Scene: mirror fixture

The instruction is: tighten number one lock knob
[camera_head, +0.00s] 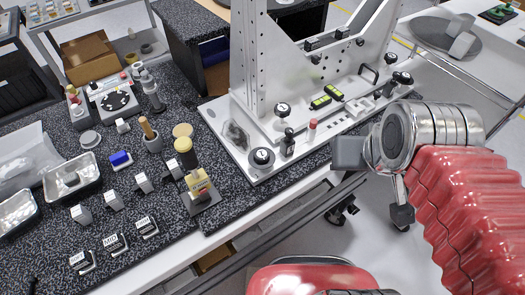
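The mirror fixture (250,125) is a white metal base with an upright frame, standing at the right end of the speckled bench. Round black knobs with pale labelled tops sit on it: one at the front corner (262,157), one near the upright (283,108) and one at the right end (402,77). Their numbers are too small to read, so I cannot tell which is number one. My gripper (350,152) shows as a grey block on my metal wrist, just right of the fixture's front edge and apart from the knobs. Its fingertips cannot be made out.
The speckled bench (225,215) left of the fixture holds small labelled blocks, metal trays (72,180), a wooden-handled tool in a holder (151,135) and a yellow-topped stand (195,175). Black-handled parts and yellow-green vials (321,102) are on the fixture base. Open floor lies to the right.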

